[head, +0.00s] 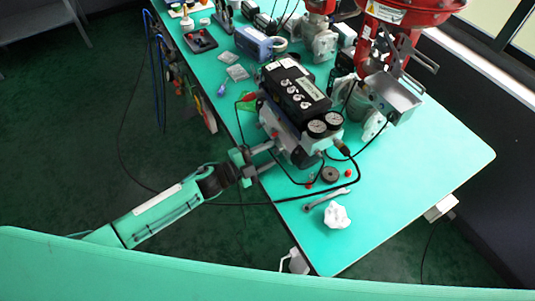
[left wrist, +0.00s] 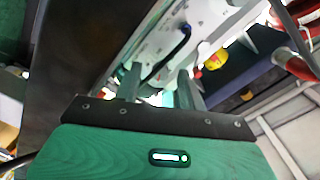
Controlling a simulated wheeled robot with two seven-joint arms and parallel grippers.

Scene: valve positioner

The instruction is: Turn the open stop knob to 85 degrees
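The valve positioner (head: 296,92) is a black-topped box on a grey body, standing on the green table. Small round light knobs sit along its black top, and two round gauges (head: 325,124) are at its near end. I cannot tell which knob is the open stop knob. My left gripper (head: 272,157) is low beside the positioner's near-left side, below the top face. Its two fingers, also seen in the left wrist view (left wrist: 159,90), are apart with nothing visibly held between them. Whether they touch the body is unclear. My right gripper is not in view.
A wrench (head: 326,198), crumpled white paper (head: 337,216) and a dark round part (head: 329,174) lie on the table's near end. Black cables loop around the positioner. A red actuator (head: 410,12) with a metal bracket stands behind it. The table's right end (head: 440,150) is clear.

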